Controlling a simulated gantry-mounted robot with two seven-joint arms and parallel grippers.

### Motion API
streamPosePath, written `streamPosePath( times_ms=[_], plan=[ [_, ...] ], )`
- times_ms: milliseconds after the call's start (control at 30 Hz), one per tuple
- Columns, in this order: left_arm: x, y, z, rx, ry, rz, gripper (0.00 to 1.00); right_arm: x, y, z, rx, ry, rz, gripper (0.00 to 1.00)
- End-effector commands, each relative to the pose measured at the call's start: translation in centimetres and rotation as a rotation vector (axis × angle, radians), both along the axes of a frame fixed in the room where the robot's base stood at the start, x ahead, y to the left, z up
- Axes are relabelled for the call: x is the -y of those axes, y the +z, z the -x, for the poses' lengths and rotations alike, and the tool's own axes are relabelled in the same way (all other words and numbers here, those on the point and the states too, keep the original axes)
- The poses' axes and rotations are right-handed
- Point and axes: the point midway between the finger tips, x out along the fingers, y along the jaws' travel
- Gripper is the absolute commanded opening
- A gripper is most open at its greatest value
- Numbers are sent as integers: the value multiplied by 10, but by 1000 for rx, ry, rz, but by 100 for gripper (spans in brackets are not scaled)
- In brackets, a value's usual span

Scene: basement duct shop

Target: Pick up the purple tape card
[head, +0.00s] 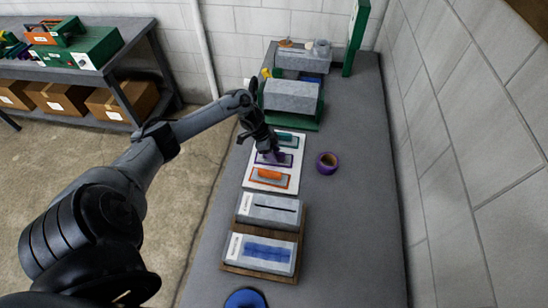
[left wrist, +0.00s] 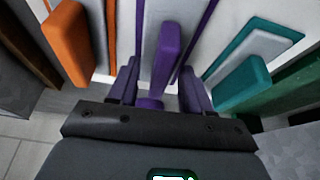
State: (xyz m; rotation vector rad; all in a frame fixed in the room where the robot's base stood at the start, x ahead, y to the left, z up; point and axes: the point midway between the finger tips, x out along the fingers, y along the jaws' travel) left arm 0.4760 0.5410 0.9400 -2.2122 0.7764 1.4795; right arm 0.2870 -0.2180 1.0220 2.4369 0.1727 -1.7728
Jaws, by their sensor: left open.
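The purple tape card (head: 284,160) lies on a white board (head: 258,186), between a teal card (head: 295,141) and an orange card (head: 270,178). My left gripper (head: 268,147) is over the purple card and partly hides it. In the left wrist view, the card's upright purple grip (left wrist: 168,50) stands between the two fingers of my open left gripper (left wrist: 160,78), one finger on each side. I cannot tell whether they touch it. The orange grip (left wrist: 68,42) and teal grip (left wrist: 241,84) show on either side. My right gripper is not in view.
A purple tape roll (head: 327,162) lies right of the board on the grey bench (head: 350,230). Two grey boxes with slots, the nearer one (head: 262,252), stand on a wooden base in front. Grey boxes (head: 291,96) stand behind. A wall bounds the right.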

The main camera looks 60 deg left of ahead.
Motion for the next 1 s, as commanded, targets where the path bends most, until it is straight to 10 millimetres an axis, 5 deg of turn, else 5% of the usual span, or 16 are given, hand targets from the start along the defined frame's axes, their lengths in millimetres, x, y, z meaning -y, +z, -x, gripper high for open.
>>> streamPosePath(
  times_ms=[800, 1000],
  plan=[
    [1, -6, -1, 1, 1, 0, 49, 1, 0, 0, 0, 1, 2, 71],
    [1, -6, -1, 1, 0, 0, 18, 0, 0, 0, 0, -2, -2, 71]
  ],
)
